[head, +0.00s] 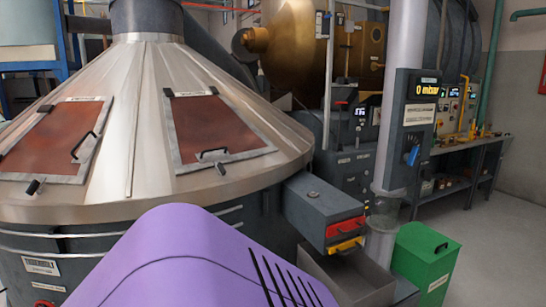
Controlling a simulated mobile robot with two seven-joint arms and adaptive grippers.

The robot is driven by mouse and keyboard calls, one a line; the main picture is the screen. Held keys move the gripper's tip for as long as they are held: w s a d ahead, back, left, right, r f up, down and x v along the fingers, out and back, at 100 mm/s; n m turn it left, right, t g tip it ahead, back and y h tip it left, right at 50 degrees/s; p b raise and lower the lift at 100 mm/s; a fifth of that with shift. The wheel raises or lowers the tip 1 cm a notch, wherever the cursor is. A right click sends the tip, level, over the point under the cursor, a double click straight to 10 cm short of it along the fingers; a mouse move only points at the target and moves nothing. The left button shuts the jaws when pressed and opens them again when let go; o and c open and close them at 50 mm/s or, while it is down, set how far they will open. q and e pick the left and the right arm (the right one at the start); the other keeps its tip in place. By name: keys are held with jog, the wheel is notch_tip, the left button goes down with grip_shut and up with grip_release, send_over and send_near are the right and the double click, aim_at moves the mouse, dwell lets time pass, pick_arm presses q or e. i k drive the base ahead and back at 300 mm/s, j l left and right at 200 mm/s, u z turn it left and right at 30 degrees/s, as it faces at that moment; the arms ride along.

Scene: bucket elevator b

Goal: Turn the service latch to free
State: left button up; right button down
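No part is readably labelled as the service latch, and I cannot tell which one it is. A grey control box (409,115) on a pale post has a small blue lever (413,156) low on its front, tilted. A grey housing (318,196) beside the big metal cone has a red handle part (346,227) and a yellow one (346,244) on its end face. Neither gripper shows in the head view, so nothing is seen touching these parts.
The wide metal cone (136,130) with two reddish hatches fills the left. A green bin (425,262) stands at lower right near an open grey trough (345,278). A workbench (470,150) lies behind. Bare floor (500,240) is free at right.

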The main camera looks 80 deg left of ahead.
aim_at(35, 187)
jog(key=u, duration=4.15)
jog(key=i+l+u, duration=0.1)
jog(key=i+l, duration=0.15)
jog(key=i, duration=0.2)
jog(key=i+l+u, duration=0.1)
jog(key=i+l, duration=0.2)
jog(key=i, duration=0.1)
